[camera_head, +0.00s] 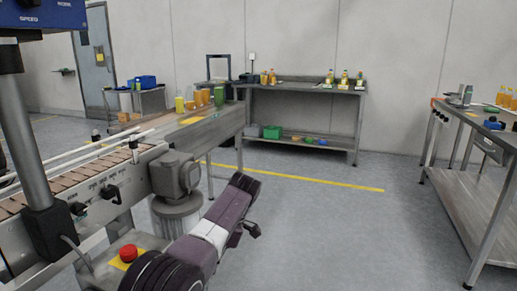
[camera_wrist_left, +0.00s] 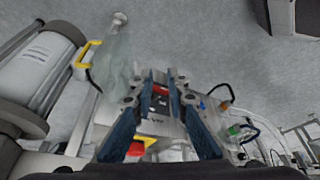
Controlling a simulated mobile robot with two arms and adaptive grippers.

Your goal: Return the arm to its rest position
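My left arm (camera_head: 205,240) comes up from the bottom of the head view, dark purple with a pale band. It reaches beside the conveyor's grey motor, and I cannot make out its fingers there. In the left wrist view my left gripper (camera_wrist_left: 160,78) has its two blue-grey fingers apart, with nothing visibly held between them. Machine parts with a red piece (camera_wrist_left: 160,90) show behind the fingers. My right gripper is in neither view.
The conveyor (camera_head: 110,170) stands close on the left, with a red button (camera_head: 128,252) on a yellow plate at its near end. A shelf table (camera_head: 300,88) with bottles stands at the back wall. Another metal table (camera_head: 470,170) is at the right. The floor (camera_head: 340,235) between is clear.

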